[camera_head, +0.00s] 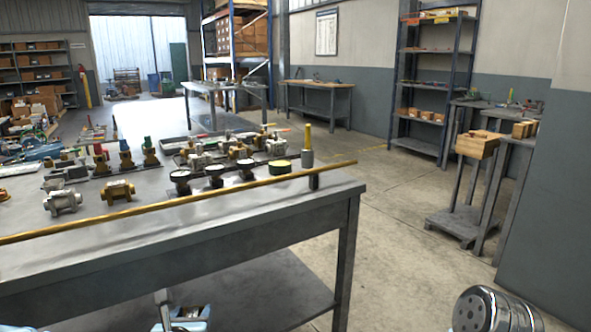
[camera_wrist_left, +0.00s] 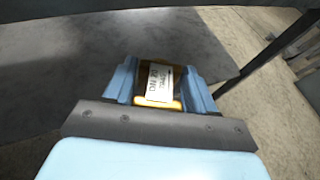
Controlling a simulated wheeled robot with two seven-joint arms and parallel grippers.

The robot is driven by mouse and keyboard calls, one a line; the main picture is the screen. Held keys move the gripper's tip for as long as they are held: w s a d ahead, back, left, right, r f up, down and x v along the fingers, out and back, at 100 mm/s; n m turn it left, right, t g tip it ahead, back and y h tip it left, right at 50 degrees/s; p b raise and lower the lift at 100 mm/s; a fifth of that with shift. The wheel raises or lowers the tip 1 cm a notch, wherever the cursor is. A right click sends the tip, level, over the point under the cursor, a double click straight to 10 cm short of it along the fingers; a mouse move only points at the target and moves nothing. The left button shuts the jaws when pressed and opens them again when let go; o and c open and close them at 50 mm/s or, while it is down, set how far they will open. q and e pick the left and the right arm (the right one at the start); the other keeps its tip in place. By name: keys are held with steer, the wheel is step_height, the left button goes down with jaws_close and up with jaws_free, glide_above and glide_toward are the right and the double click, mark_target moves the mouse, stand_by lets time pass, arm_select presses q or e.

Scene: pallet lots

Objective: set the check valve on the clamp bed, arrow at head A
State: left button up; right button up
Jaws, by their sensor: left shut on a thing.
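My left gripper (camera_head: 183,318) is low in front of the bench, below its top, at the bottom of the head view. In the left wrist view its blue fingers (camera_wrist_left: 160,88) are shut on a brass-yellow piece (camera_wrist_left: 163,103) with a white label reading something like "DN 20". I cannot make out the clamp bed or a mark for head A. My right gripper is not in view.
Floor is clear right of the bench; a small stand (camera_head: 470,190) is beyond.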

arm_select(q)
steer(key=f, duration=0.1)
steer(key=w+f+n+y, duration=0.1)
steer(key=f, duration=0.1)
steer(key=d+f+n+y, duration=0.1)
steer(key=f, duration=0.1)
steer(key=shift+w+f+g, duration=0.2)
steer(key=shift+w+g, duration=0.1)
steer(key=shift+f+y, duration=0.3)
steer(key=shift+f, duration=0.1)
steer(key=shift+r, duration=0.2)
